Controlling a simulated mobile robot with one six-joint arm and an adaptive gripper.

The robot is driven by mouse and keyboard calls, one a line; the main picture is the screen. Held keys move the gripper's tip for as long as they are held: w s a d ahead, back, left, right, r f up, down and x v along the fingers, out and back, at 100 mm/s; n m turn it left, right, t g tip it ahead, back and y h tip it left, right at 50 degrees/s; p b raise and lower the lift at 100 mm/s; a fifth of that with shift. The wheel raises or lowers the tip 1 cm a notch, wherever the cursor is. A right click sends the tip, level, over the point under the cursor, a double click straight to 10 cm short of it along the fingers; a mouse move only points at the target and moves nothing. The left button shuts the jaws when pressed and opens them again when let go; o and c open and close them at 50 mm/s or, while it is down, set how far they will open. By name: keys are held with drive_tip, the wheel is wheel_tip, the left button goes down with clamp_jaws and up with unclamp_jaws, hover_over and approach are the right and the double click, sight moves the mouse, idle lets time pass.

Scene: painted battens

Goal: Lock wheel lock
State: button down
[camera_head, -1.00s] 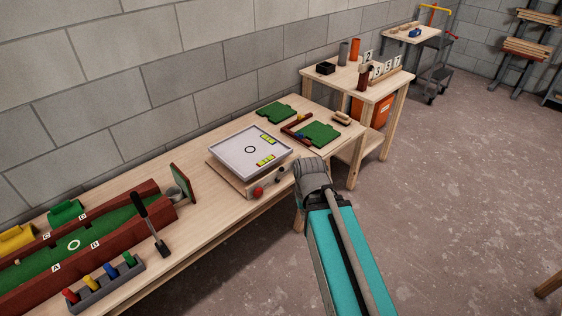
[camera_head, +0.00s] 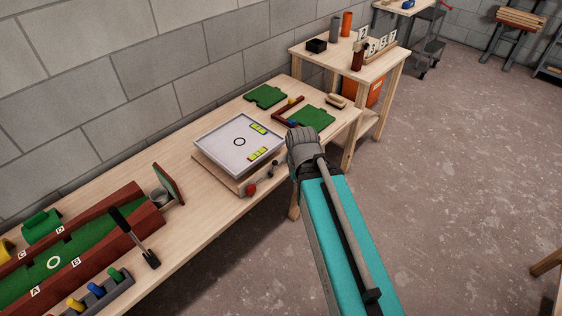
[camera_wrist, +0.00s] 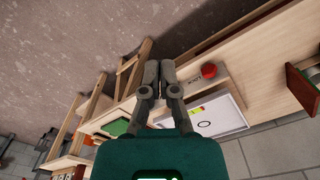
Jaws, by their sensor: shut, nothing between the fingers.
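A shallow box (camera_head: 221,174) with a white tilting board (camera_head: 218,146) on top sits on the long wooden bench. Its front side bears a red round knob (camera_head: 251,189) and a small dark fitting (camera_head: 273,163); I cannot tell for sure which part is the wheel lock. In the wrist view, my gripper (camera_wrist: 159,66) is shut and empty, its fingers side by side. The red knob (camera_wrist: 209,71) shows to the right of the fingertips, apart from them. The white board (camera_wrist: 230,112) lies beyond the fingers.
Green boards (camera_head: 266,96) and a wooden brush (camera_head: 336,101) lie farther along the bench. A red-walled green lane (camera_head: 80,241) with a black-handled lever (camera_head: 134,236) stands at left. A smaller table (camera_head: 302,50) stands beyond the bench end.

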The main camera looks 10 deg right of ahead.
drive_tip(key=shift+f, duration=0.1)
drive_tip(key=w+f+m+t+y+b, duration=0.25)
drive_tip(key=w+f+y+b, duration=0.65)
drive_tip(key=w+f+b, duration=1.05)
drive_tip(key=w+d+f+m+t+y+b, duration=0.1)
drive_tip(key=w+d+m+t+y+b, duration=0.1)
drive_tip(key=w+d+y+b, duration=0.2)
drive_tip(key=w+d+f+m+t+y+b, duration=0.2)
drive_tip(key=d+b, duration=0.8)
drive_tip(key=b, duration=1)
drive_tip(key=w+y, duration=0.2)
drive_tip(key=y, duration=0.1)
drive_tip(key=shift+d, duration=0.2)
drive_tip(key=shift+a+f+t, duration=0.1)
drive_tip(key=shift+a+t, duration=0.05)
drive_tip(key=shift+t, duration=0.1)
